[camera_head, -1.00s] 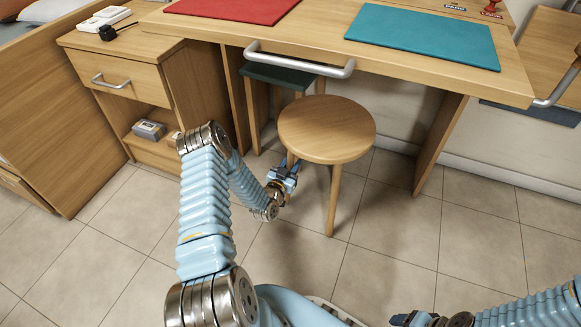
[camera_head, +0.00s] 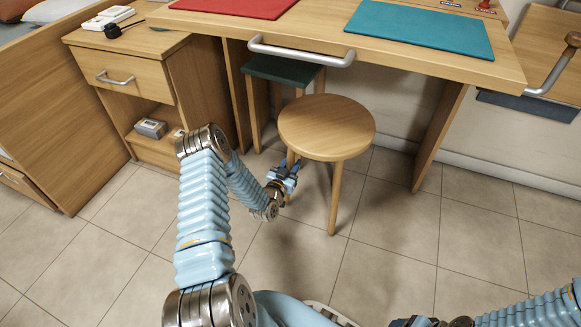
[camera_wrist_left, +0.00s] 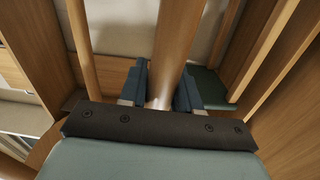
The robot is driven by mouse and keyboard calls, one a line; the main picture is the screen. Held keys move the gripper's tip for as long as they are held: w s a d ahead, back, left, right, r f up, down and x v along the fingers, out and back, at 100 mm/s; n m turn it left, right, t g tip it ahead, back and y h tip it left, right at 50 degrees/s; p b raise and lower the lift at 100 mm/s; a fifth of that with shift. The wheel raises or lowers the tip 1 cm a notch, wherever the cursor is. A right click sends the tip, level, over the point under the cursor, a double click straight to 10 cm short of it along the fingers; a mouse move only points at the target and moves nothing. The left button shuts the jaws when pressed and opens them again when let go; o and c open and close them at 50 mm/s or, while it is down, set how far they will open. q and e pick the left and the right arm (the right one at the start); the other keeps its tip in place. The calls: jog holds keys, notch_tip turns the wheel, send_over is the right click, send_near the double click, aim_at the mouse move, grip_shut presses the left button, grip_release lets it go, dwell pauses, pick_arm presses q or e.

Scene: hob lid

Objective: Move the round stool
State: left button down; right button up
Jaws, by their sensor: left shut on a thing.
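The round stool (camera_head: 326,127) has a light wooden seat and wooden legs and stands upright on the tiled floor, in front of the desk. My left gripper (camera_head: 285,172) is at its left side, low under the seat edge. In the left wrist view my left gripper (camera_wrist_left: 161,88) has its two dark blue fingers on either side of a stool leg (camera_wrist_left: 178,45), shut on it. My right gripper (camera_head: 410,322) shows only in part at the bottom edge of the head view, and its fingers cannot be made out.
The wooden desk (camera_head: 440,57) with a metal rail (camera_head: 300,52) stands behind the stool. A square stool with a dark green top (camera_head: 283,72) is partly under the desk. A drawer cabinet (camera_head: 135,75) stands to the left. The floor (camera_head: 390,255) in front is clear.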

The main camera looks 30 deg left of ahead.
pick_arm(q)
jog(key=shift+s+d, duration=0.1)
jog(key=shift+d, duration=0.05)
jog(key=c, duration=0.7)
grip_release()
jog(key=shift+s, duration=0.15)
jog(key=s, duration=0.4)
jog(key=s+d+p, duration=0.1)
jog(key=s, duration=0.4)
jog(key=s+d, duration=0.1)
jog(key=s, duration=0.3)
jog(key=shift+s+d, duration=0.15)
